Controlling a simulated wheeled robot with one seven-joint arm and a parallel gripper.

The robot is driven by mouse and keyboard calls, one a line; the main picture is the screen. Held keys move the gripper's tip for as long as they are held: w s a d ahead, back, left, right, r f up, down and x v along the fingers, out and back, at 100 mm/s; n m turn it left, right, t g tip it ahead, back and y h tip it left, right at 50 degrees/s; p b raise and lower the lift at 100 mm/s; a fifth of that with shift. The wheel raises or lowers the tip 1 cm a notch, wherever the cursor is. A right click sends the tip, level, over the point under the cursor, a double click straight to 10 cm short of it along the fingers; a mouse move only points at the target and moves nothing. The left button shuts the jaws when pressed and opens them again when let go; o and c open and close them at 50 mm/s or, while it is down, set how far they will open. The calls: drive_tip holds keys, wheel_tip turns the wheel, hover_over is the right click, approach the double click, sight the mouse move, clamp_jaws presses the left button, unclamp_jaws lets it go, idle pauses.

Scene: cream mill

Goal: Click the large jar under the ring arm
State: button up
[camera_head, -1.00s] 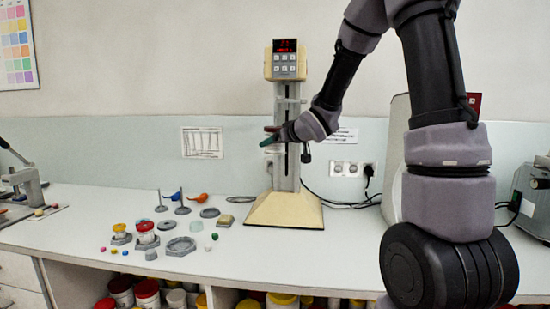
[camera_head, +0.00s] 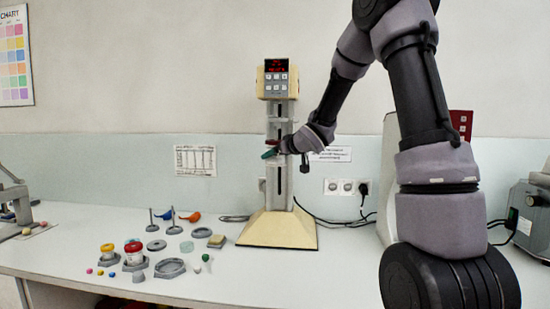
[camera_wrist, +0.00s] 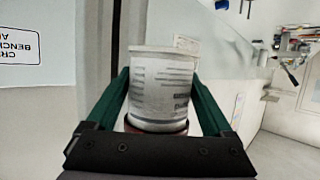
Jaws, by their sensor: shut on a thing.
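My gripper (camera_head: 270,150) is in front of the upright column of the mixer (camera_head: 259,84), well above its cream base. Its green fingers (camera_wrist: 160,76) are shut on the large jar (camera_wrist: 160,98), one on each side. In the wrist view the jar is pale grey-white with dark printed lines, and a red band shows at its lower end, partly behind the gripper body. A pale bracket on the column is near the gripper. I cannot tell whether it is the ring arm or whether the jar touches it.
Jars with yellow and red lids (camera_head: 133,247), a grey ring dish (camera_head: 170,268), small stands and coloured balls are on the bench left of the mixer base. A grey machine (camera_head: 530,210) stands at the right. Black cables lie behind the mixer.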

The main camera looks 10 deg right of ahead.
drive_tip(key=shift+w+d, duration=0.3)
drive_tip(key=shift+w, duration=0.65)
drive_tip(key=shift+w+d, duration=0.3)
drive_tip(key=shift+w, duration=0.6)
drive_tip(key=shift+w+d, duration=0.3)
drive_tip(key=shift+w, duration=0.65)
drive_tip(key=shift+s, duration=0.1)
drive_tip(key=shift+r, duration=0.2)
drive_tip(key=shift+r, duration=1.35)
drive_tip(key=shift+r, duration=0.35)
drive_tip(key=shift+r, duration=0.85)
drive_tip(key=shift+r, duration=0.3)
drive_tip(key=o, duration=1.4)
drive_tip(key=shift+c, duration=0.2)
